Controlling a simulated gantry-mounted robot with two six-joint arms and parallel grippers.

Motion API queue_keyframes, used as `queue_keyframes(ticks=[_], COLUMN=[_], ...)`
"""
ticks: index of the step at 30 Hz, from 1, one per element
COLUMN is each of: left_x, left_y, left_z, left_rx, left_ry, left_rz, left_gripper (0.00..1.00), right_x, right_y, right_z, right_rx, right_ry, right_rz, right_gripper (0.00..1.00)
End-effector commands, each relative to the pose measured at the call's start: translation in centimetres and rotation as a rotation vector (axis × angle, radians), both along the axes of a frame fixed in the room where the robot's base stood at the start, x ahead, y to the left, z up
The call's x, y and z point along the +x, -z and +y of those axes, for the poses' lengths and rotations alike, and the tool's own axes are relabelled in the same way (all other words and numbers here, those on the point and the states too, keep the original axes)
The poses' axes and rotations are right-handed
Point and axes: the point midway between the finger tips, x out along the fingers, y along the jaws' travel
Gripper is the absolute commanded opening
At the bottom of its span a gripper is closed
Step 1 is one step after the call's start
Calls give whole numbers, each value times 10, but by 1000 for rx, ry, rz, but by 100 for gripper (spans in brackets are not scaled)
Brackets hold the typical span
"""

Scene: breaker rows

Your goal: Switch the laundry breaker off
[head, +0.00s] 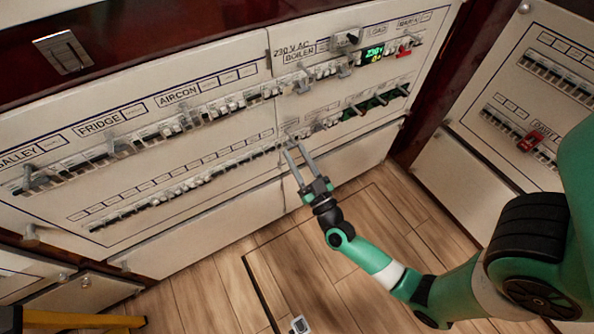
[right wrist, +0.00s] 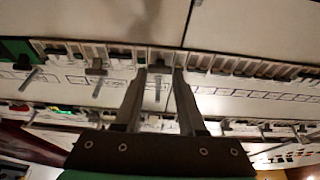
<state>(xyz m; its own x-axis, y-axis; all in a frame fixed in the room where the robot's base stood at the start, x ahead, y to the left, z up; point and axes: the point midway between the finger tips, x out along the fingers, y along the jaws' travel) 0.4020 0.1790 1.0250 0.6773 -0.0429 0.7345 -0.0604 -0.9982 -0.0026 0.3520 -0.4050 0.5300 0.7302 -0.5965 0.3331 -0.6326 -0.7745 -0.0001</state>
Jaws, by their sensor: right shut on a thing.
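My right gripper (head: 294,149) reaches the lower breaker row (head: 190,178) of the large cream panel, near the seam between its two sections. In the right wrist view its two fingers (right wrist: 159,74) stand either side of one small breaker switch (right wrist: 158,88), shut on it. The labels above the lower row are too small to read, so I cannot tell from the lettering which breaker is laundry. The switch's on or off position is also unclear. My left gripper is not in view.
The upper row (head: 190,118) carries larger levers under labels such as FRIDGE and AIRCON. A lit green display (head: 374,53) and a red switch (head: 404,51) are at its right. Another panel (head: 505,100) stands at the right. The wooden floor (head: 215,290) is mostly open.

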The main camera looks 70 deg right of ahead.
Motion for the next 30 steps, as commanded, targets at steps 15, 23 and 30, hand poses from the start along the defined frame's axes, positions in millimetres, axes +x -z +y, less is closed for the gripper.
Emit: queue_keyframes(ticks=[15, 23, 30], left_x=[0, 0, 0], left_y=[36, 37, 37], left_z=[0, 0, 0], left_rx=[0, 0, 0], left_ry=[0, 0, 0], left_rz=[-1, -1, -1], left_gripper=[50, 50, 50], right_x=[6, 7, 7], right_y=[22, 24, 24], right_z=[-5, -6, -6], right_rx=[-213, -246, -249], right_ry=[-2, -2, -1], right_rz=[-258, -300, -304], right_gripper=[0, 0, 0])
